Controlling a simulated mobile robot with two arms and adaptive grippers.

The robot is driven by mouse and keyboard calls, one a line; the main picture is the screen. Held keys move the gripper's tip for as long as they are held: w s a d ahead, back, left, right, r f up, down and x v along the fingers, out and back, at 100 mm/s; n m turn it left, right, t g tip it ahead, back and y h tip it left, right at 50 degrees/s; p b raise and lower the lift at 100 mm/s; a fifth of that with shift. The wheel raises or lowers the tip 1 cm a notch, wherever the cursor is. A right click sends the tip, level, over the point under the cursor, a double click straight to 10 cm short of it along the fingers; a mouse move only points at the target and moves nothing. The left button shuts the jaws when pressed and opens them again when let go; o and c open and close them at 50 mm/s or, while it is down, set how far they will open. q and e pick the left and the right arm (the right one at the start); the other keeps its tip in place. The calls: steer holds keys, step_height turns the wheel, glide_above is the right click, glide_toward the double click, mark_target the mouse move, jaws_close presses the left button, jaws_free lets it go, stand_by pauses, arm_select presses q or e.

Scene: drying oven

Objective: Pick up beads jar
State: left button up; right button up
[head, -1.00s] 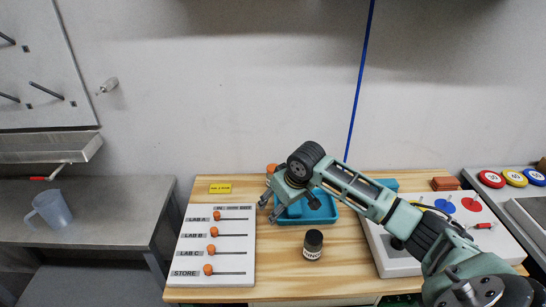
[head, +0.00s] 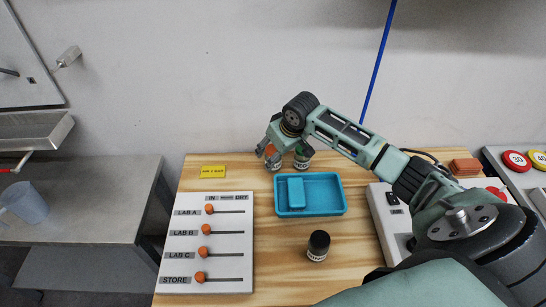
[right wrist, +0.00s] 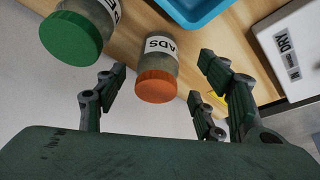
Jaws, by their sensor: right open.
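The beads jar (right wrist: 158,68), clear with an orange lid and a white label ending in "ADS", stands at the back of the wooden table. In the head view it (head: 273,163) is partly hidden by my right gripper (head: 284,157). In the right wrist view my right gripper (right wrist: 160,85) is open, with the orange lid showing between its fingers, nearer the left ones. Whether the fingers touch the jar I cannot tell. My left gripper is out of view.
A green-lidded jar (right wrist: 78,34) stands close beside the beads jar; it also shows in the head view (head: 303,160). A blue tray (head: 325,195) lies in front. A black-lidded jar (head: 318,246) stands nearer, and a slider board (head: 230,262) is at left.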

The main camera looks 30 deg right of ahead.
steer(key=x, duration=0.2)
steer(key=p+x, duration=0.1)
steer(key=x, duration=0.2)
steer(key=shift+d, duration=0.25)
steer(key=shift+r, duration=0.1)
steer(key=shift+c, duration=0.5)
steer(key=c, duration=1.2)
